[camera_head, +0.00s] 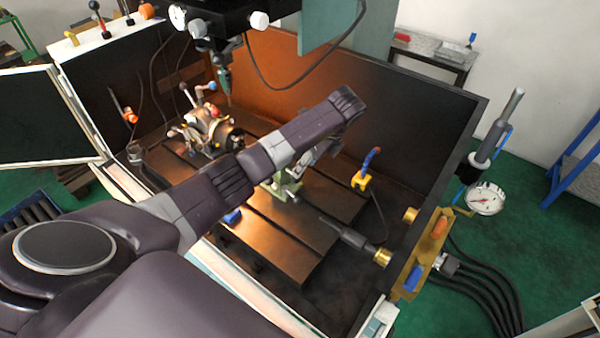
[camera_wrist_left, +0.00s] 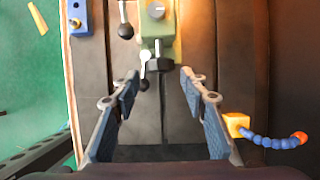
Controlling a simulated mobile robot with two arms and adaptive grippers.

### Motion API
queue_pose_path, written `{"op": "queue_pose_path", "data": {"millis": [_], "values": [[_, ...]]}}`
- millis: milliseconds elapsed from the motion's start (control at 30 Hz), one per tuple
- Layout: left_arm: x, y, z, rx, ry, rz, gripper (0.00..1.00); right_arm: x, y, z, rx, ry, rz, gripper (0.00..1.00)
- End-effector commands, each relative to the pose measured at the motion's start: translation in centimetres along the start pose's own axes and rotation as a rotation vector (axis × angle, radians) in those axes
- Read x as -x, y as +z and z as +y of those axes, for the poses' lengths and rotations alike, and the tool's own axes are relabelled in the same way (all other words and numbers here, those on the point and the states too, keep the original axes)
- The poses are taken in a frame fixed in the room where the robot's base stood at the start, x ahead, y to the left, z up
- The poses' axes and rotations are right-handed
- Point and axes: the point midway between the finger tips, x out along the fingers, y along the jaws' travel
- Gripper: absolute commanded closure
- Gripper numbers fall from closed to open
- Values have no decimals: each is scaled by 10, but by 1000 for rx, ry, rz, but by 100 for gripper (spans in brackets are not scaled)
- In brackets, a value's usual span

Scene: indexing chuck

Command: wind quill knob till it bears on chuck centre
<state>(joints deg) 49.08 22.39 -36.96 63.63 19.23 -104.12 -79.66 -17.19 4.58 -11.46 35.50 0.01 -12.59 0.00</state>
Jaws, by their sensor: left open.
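The green tailstock (camera_head: 284,188) stands on the slotted machine table, partly hidden behind my left arm and gripper. In the left wrist view its body (camera_wrist_left: 160,22) is at the top centre. The black quill knob (camera_wrist_left: 159,64) sticks out from it towards me, between and just beyond my fingertips. My left gripper (camera_wrist_left: 160,80) is open, with one finger on each side of the knob's line and a gap on both sides. In the head view the gripper (camera_head: 308,166) points down at the tailstock. The chuck (camera_head: 235,139) is on the indexing head at the left. The quill tip is hidden.
A yellow block with a blue hose (camera_head: 362,180) stands right of the tailstock; its block (camera_wrist_left: 238,124) is near my right-hand finger. Ball-ended levers (camera_wrist_left: 125,30) sit beside the tailstock. A dark cylinder with a brass end (camera_head: 350,236) juts from the right wall.

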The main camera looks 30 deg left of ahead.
Motion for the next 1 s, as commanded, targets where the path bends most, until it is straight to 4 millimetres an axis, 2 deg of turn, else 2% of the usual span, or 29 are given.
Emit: {"op": "queue_pose_path", "data": {"millis": [100, 300, 1000], "values": [[22, 0, -1, 0, -3, 0, 60, 0, 0, 0, 0, 0, 0, 50], [42, 0, 0, 1, 1, -1, 60, 0, 0, 0, 0, 0, 0, 50], [45, 0, 0, 0, 2, 0, 60, 0, -2, 0, 0, 0, 3, 50]]}}
